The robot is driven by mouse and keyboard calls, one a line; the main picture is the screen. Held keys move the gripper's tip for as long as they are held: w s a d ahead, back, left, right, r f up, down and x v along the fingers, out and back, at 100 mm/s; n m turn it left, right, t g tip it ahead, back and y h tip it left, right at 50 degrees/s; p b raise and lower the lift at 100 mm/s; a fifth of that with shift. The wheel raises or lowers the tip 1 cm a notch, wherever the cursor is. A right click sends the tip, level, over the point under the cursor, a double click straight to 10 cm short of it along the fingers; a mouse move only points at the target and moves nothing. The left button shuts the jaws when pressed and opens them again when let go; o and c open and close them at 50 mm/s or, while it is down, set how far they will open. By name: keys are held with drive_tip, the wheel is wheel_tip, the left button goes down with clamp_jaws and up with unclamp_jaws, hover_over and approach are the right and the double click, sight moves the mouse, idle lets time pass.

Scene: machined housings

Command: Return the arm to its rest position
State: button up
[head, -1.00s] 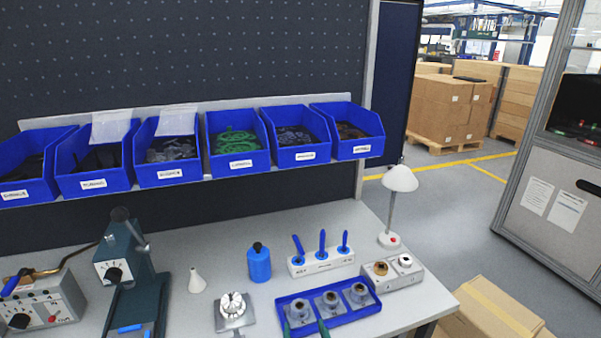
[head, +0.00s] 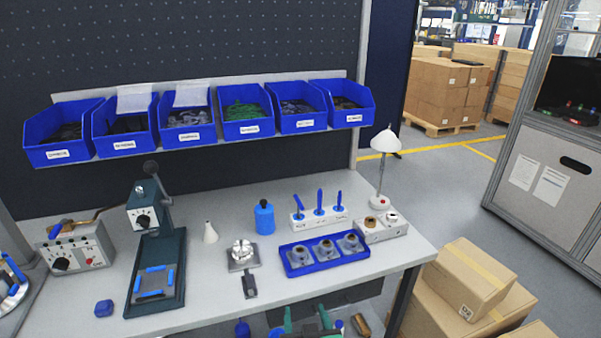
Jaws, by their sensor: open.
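My gripper (head: 306,318) shows at the bottom edge of the head view, with two green fingers apart and nothing seen between them. It is in front of and below the workbench's front edge, apart from the blue tray (head: 297,271). The tray stands on the bench and holds three grey machined housings (head: 326,248) in a row. The rest of my arm is mostly out of view.
The grey workbench (head: 214,280) carries a dark green press (head: 155,275), a control box (head: 78,247), a fixture (head: 243,256), a blue bottle (head: 264,218) and a lamp (head: 388,141). Blue bins (head: 245,131) hang behind. Cardboard boxes (head: 468,277) stand at the right.

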drive_tip(key=s+f+m+t+h, duration=0.1)
drive_tip(key=s+f, duration=1)
drive_tip(key=s, duration=0.6)
drive_tip(key=s+a+r+t, duration=0.1)
drive_tip(key=s+r, duration=0.1)
drive_tip(key=s, duration=1.7)
drive_tip(key=shift+s+r+t, duration=0.2)
drive_tip(key=shift+r+t, duration=0.1)
drive_tip(key=shift+r, duration=0.05)
drive_tip(key=shift+a, duration=0.1)
